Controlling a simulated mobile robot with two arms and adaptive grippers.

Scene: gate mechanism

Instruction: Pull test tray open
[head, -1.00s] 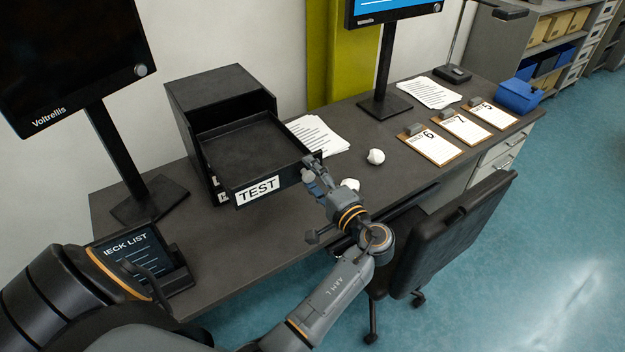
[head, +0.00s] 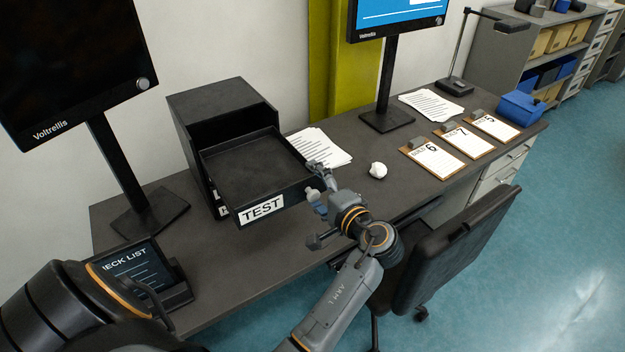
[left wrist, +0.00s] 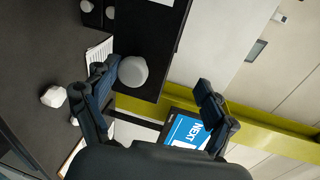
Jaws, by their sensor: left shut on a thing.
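The black test tray (head: 250,170) sticks well out of its black cabinet (head: 215,100) on the desk. Its front carries a white TEST label (head: 262,208). My left gripper (head: 318,184) is at the right end of the tray's front and shut on the tray there. In the left wrist view, a pale round knob (left wrist: 133,70) on the dark tray front (left wrist: 158,50) lies beside one finger, and the fingers look spread; the contact itself is hard to see. My right gripper is out of view.
A crumpled paper ball (head: 378,170) and paper sheets (head: 320,147) lie right of the tray. Clipboards (head: 466,142) and a blue box (head: 522,108) are further right. A chair (head: 440,250) stands at the desk's front edge. A check-list tablet (head: 140,275) stands at front left.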

